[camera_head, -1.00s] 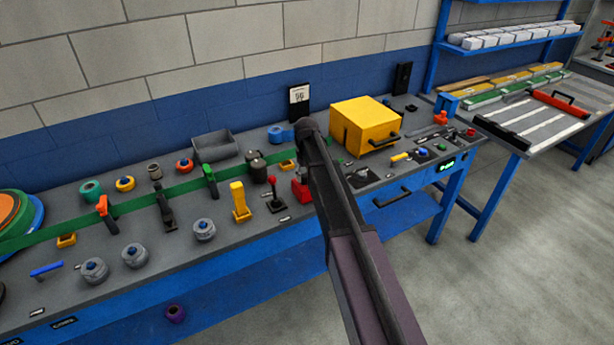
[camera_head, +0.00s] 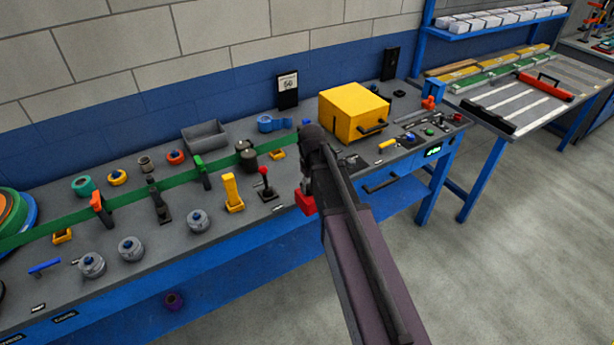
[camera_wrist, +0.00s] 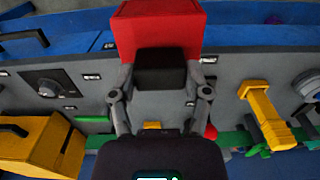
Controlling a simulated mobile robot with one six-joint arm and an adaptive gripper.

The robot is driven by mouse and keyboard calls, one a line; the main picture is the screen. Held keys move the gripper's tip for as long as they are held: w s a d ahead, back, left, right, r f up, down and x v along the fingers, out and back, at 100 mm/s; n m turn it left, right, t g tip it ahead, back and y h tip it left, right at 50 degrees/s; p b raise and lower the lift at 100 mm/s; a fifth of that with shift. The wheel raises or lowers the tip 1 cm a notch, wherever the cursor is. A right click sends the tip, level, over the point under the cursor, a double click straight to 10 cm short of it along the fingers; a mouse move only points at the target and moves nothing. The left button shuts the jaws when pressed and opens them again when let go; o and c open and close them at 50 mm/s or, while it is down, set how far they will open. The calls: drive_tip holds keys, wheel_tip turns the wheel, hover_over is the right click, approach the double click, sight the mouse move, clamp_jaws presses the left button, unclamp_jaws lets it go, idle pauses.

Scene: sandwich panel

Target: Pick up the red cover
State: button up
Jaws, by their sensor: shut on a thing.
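The red cover (camera_head: 306,202) hangs under my gripper (camera_head: 308,180) in the head view, at the front edge of the bench. In the wrist view the red cover (camera_wrist: 160,24) is a red box shape at the top, with a black block (camera_wrist: 160,70) on its near side. The fingers of my gripper (camera_wrist: 160,82) close on this black part from left and right. The cover appears lifted clear of the bench top. My wrist and arm hide part of it in the head view.
A yellow box with a black handle (camera_head: 355,113) stands behind and right of my gripper. A red-knobbed joystick (camera_head: 264,180) and a yellow lever (camera_head: 232,193) stand to the left. A grey bin (camera_head: 206,136) is farther back. Floor lies open at right.

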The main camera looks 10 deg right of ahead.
drive_tip(key=shift+s+d+r, duration=0.1)
drive_tip(key=shift+s, duration=0.55)
drive_tip(key=shift+r+p, duration=3.55)
drive_tip(key=shift+p, duration=0.05)
drive_tip(key=shift+f, duration=0.1)
drive_tip(key=shift+f+b, duration=0.85)
drive_tip(key=shift+b, duration=0.05)
drive_tip(key=shift+r, duration=0.1)
